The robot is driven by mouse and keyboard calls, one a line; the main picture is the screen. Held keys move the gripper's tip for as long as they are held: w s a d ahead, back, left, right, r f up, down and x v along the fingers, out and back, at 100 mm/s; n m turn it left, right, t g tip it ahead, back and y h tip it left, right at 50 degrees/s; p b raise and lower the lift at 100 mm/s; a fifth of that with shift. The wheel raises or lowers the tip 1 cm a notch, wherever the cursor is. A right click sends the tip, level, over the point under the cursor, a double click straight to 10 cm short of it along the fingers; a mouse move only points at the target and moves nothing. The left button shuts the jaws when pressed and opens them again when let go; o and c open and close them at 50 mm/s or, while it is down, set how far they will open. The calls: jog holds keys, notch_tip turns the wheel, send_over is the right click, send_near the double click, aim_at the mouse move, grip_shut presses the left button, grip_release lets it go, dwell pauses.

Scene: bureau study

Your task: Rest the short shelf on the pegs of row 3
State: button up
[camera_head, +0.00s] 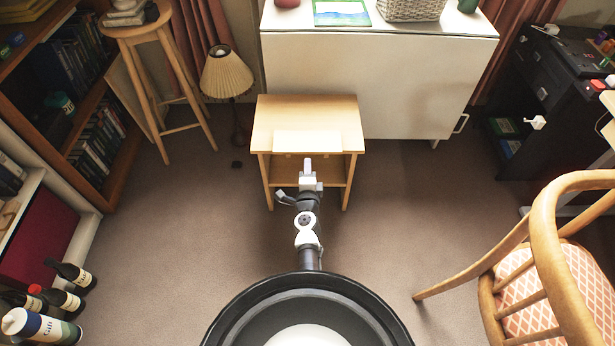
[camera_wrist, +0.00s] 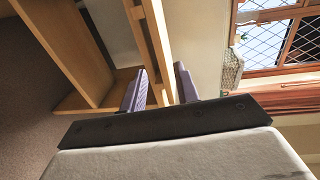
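The short shelf (camera_head: 308,140) looks like a pale thin board lying at the front edge of the small wooden bookcase's top (camera_head: 280,110). The bookcase has an open front. Its pegs and row 3 cannot be made out. My gripper (camera_head: 308,163) is just in front of that edge, near the board's middle. In the wrist view my gripper (camera_wrist: 160,88) shows two fingers standing apart, with wooden edges (camera_wrist: 157,40) between and beyond them. Whether the fingers touch the board cannot be told; they do not look closed on it.
A white cabinet (camera_head: 360,85) with a basket (camera_head: 410,9) on it stands behind the bookcase. A lamp (camera_head: 226,75) and stool (camera_head: 155,30) are at left. A wooden chair (camera_head: 550,260) is at right, and bottles (camera_head: 70,275) at lower left. Carpet (camera_head: 180,220) around the bookcase is mostly clear.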

aim_at(307, 153)
jog(key=shift+w+f+b, duration=0.25)
jog(key=shift+w+b, duration=0.35)
jog(key=shift+w, duration=1.4)
jog(key=shift+w+f+b, duration=0.2)
jog(key=shift+w+b, duration=0.4)
jog(key=shift+w, duration=1.4)
jog(key=shift+c, duration=0.4)
jog(key=c, duration=0.5)
grip_shut()
jog(key=shift+f, duration=0.1)
jog(key=shift+r+p, duration=1.75)
jog(key=shift+r, duration=0.1)
